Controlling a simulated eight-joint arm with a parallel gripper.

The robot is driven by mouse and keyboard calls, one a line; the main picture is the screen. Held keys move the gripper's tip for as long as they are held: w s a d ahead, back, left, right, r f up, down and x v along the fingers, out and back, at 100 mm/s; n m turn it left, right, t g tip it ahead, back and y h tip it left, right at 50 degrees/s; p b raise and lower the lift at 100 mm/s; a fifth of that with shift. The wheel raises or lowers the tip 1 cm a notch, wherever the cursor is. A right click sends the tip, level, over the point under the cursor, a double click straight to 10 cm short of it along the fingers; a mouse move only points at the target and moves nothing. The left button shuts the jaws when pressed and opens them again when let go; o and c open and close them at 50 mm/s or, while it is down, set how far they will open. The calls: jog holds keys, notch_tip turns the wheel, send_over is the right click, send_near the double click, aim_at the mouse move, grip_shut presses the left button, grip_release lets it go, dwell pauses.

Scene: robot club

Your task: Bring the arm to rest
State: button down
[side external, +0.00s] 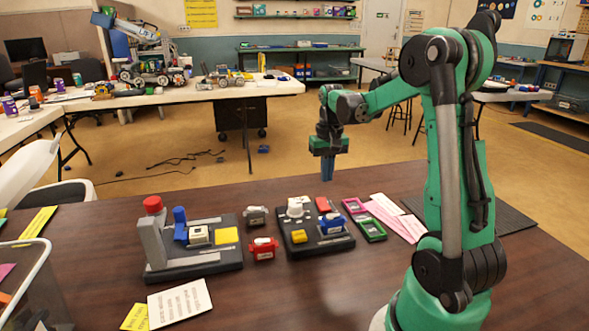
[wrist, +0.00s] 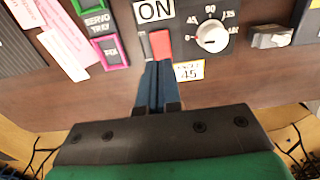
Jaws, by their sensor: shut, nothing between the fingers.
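My gripper (side external: 327,170) hangs from the green arm in the side external view, fingers pointing down, above the far part of the brown table (side external: 330,285). Its blue fingers are shut together and empty. In the wrist view the fingers (wrist: 158,85) point toward a panel with a red switch (wrist: 160,44), an "ON" label (wrist: 154,10) and a white dial (wrist: 212,35). The fingertips appear just below the red switch in that picture; the side view shows them above and behind the panel (side external: 325,247), apart from it.
A second board (side external: 225,262) with a red-topped grey post stands at left. A red block (side external: 263,249) and a grey block (side external: 256,216) sit between the boards. Pink and green trays (side external: 371,229) lie right of the panel. A clear bin (side external: 40,285) stands at the left edge. The table's front middle is bare.

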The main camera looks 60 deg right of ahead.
jog(key=a+r+n+t, duration=0.1)
jog(key=a+n+t, duration=0.2)
jog(key=a, duration=0.9)
jog(key=a+r+n+t, duration=0.2)
jog(key=a+n+t, duration=0.2)
jog(key=a, duration=0.8)
jog(key=shift+r+n, duration=0.3)
jog(key=shift+n, duration=0.7)
